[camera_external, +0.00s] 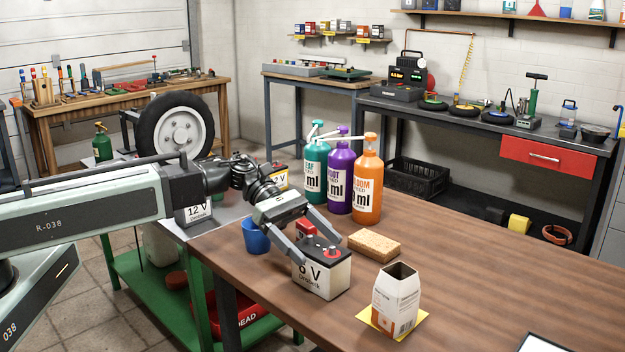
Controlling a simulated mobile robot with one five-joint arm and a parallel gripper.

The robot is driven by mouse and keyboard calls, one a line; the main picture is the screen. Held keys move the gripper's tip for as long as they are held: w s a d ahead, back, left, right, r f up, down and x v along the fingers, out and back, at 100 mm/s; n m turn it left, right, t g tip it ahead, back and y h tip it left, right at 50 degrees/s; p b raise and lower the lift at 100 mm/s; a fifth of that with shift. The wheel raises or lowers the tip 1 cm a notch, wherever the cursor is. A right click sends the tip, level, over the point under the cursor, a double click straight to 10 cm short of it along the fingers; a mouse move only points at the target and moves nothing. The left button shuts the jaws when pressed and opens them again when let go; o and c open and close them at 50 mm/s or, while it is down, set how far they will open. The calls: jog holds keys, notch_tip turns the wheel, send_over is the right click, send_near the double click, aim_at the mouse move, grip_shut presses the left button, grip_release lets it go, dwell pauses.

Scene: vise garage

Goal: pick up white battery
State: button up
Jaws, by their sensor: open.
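The white battery (322,281) stands upright on the brown wooden table (480,262), near its front edge. It has a white body marked 6 V and a dark top with a red cap. My gripper (319,251) is open, pointing down and to the right, with its two fingers at the battery's top, one toward the left side and one toward the back. I cannot tell whether the fingers touch it. Nothing is visibly held.
Bottles (367,188) stand farther back. The table's right side is mostly clear.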

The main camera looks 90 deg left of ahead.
jog(key=shift+x, duration=1.2)
grip_shut()
